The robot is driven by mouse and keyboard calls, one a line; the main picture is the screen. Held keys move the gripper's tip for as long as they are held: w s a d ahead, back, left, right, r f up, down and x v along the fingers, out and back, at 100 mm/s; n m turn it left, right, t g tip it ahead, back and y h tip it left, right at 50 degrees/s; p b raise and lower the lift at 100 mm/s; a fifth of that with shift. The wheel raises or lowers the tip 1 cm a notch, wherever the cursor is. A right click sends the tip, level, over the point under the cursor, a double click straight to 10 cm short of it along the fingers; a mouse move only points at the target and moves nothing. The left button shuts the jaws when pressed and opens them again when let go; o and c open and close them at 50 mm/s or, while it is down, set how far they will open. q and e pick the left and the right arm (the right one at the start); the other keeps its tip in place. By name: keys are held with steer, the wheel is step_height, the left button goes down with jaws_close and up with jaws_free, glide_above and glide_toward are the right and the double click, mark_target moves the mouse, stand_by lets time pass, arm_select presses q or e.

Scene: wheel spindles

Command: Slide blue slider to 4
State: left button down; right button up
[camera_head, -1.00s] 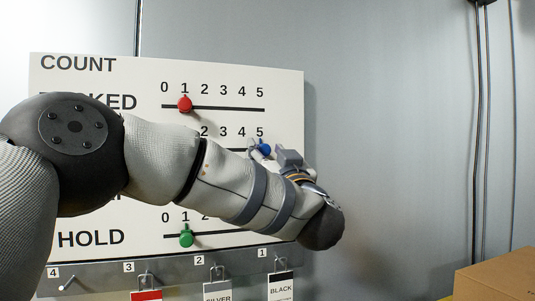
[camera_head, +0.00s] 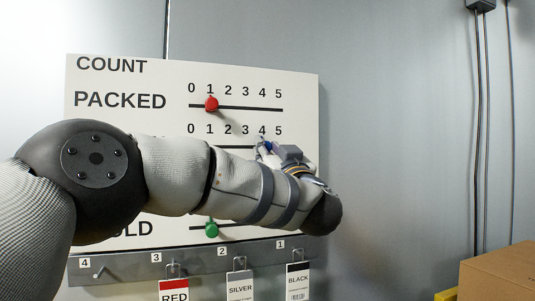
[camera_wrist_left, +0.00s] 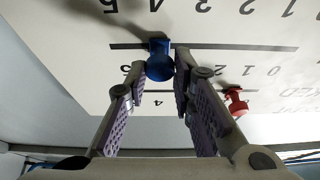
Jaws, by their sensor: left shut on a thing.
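The blue slider (camera_head: 267,146) is a round knob on the second track of the white count board (camera_head: 300,100). In the head view it sits just under the 4, a little toward the 5. In the left wrist view the blue slider (camera_wrist_left: 160,61) stands between the fingertips of my left gripper (camera_wrist_left: 160,76), which is shut on it. In the head view my left gripper (camera_head: 264,149) is mostly hidden behind my own forearm. My right gripper is in neither view.
A red slider (camera_head: 211,104) stands at 1 on the track above. A green slider (camera_head: 211,229) is on a lower track. My arm covers the middle rows. Tags hang from a hook rail (camera_head: 125,267) below, and a cardboard box (camera_head: 500,275) is at lower right.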

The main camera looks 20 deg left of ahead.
arm_select(q)
steer(key=shift+w+d, duration=0.1)
steer(key=shift+d, duration=0.1)
steer(key=c, duration=1.4)
jaws_free()
steer(key=v, duration=1.2)
